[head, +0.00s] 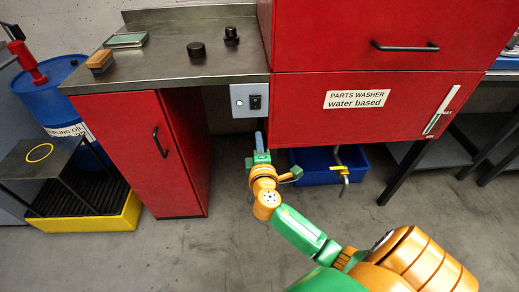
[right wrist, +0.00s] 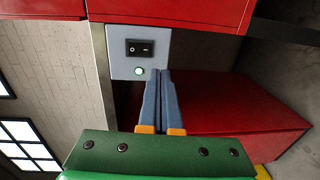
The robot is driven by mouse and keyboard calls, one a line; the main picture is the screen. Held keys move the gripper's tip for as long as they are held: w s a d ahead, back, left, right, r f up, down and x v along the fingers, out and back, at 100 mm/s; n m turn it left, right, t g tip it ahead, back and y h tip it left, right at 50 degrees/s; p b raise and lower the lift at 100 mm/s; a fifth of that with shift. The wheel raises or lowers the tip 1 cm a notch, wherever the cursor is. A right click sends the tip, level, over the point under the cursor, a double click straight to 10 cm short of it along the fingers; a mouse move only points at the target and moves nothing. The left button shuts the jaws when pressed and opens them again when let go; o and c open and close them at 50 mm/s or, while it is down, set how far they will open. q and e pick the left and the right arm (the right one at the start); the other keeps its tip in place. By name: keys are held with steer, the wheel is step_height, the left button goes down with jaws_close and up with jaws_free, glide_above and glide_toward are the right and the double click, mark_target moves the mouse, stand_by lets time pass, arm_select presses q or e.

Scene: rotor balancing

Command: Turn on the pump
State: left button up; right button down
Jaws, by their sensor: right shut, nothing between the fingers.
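A light grey switch box (head: 249,101) is mounted under the counter edge, left of the red parts washer (head: 300,118). It bears a black rocker switch (head: 255,102) and a small round lamp (head: 238,102). In the right wrist view the rocker switch (right wrist: 140,48) shows O and line marks, and the lamp (right wrist: 139,71) looks bright pale green with a dark rim. My right gripper (head: 259,136) is shut and empty, just below the box in the head view. In the right wrist view its blue-grey fingertips (right wrist: 161,74) overlap the box's edge beside the lamp; contact cannot be told.
A red cabinet (head: 135,145) stands left of the box. A blue bin (head: 310,160) with a tap above it sits under the washer. The steel counter (head: 165,65) holds a brush and dark knobs. A blue drum (head: 55,95) stands at far left.

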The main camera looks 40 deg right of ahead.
steer(key=v, duration=0.3)
steer(key=shift+s+a+f, duration=0.1)
steer(key=shift+a+f, duration=0.05)
steer(key=s+a+f+m+g+y+p, duration=0.1)
steer(key=s+a+f+g+y+p, duration=0.2)
steer(key=f, duration=0.6)
steer(key=s+a+f+g+y+p, duration=0.1)
steer(key=s+f+g+y+p, duration=0.15)
steer(key=s+f, duration=0.4)
steer(key=s+a+f+m+g+y+p, duration=0.1)
steer(key=s+f, duration=0.3)
steer(key=s, duration=0.5)
steer(key=s+a+f+m+g+y+p, duration=0.1)
steer(key=s+a+f+m+g+p, duration=0.2)
steer(key=s, duration=0.6)
steer(key=s+a+f+m+g+y+p, duration=0.1)
steer(key=s+f+m+g, duration=0.3)
steer(key=s, duration=0.5)
steer(key=shift+a+f+p, duration=0.6)
steer(key=shift+p, duration=0.05)
steer(key=shift+s, duration=0.1)
